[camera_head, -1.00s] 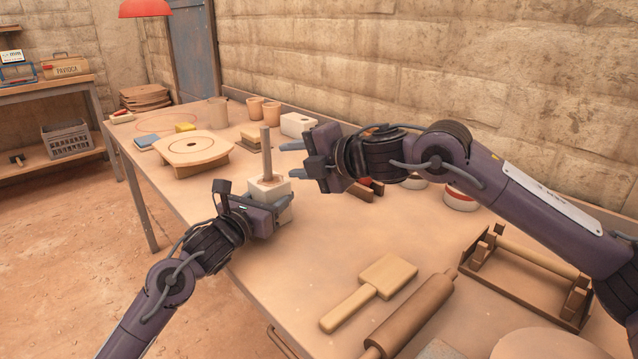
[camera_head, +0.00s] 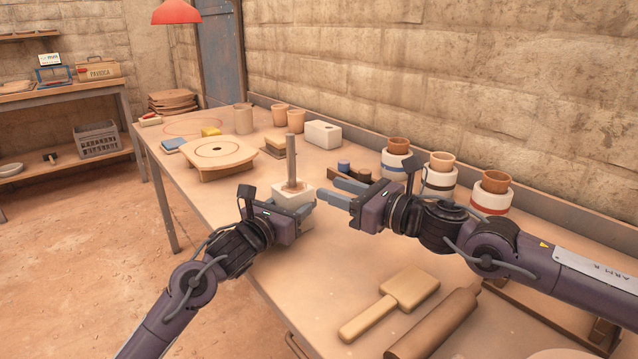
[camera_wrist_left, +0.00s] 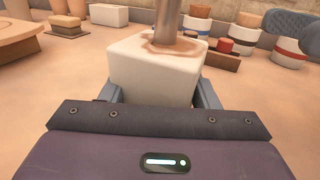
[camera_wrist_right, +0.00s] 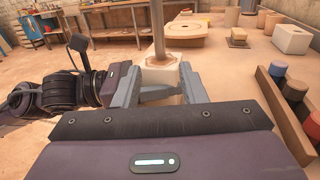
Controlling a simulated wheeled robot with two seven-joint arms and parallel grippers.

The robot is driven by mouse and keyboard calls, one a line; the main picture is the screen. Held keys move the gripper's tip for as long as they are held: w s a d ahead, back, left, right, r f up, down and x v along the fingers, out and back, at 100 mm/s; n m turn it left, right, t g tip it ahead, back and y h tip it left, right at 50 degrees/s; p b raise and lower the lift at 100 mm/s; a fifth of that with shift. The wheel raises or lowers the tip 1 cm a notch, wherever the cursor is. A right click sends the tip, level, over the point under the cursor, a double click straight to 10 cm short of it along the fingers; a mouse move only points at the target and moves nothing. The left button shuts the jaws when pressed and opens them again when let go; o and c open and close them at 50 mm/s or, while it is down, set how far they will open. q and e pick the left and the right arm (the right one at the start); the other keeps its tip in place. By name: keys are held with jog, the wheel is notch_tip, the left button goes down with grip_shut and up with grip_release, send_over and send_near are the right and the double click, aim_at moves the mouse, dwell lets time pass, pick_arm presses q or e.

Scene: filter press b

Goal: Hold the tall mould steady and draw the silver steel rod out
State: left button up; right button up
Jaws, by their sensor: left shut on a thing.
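The tall mould (camera_head: 291,197) is a pale block standing upright on the table, with a brown patch on top around the rod. It also shows in the left wrist view (camera_wrist_left: 150,72). The grey steel rod (camera_head: 291,158) stands upright out of the mould's top; its lower part is hidden inside. My left gripper (camera_head: 300,213) is shut on the mould from the near left side. My right gripper (camera_head: 328,190) is open and empty, its fingers pointing at the mould from the right, at about the height of its top. In the right wrist view the rod (camera_wrist_right: 158,30) rises beyond the fingers.
A white block (camera_head: 322,134), a square board with a round disc (camera_head: 212,155) and several cups stand behind. Banded jars with clay pots (camera_head: 440,174) line the wall at right. A wooden paddle (camera_head: 395,300) and a rolling pin (camera_head: 435,325) lie in front.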

aim_at(295, 175)
jog(key=x, duration=1.1)
jog(key=shift+w+a, duration=0.1)
jog(key=shift+c, duration=0.5)
jog(key=shift+r, duration=0.1)
grip_shut()
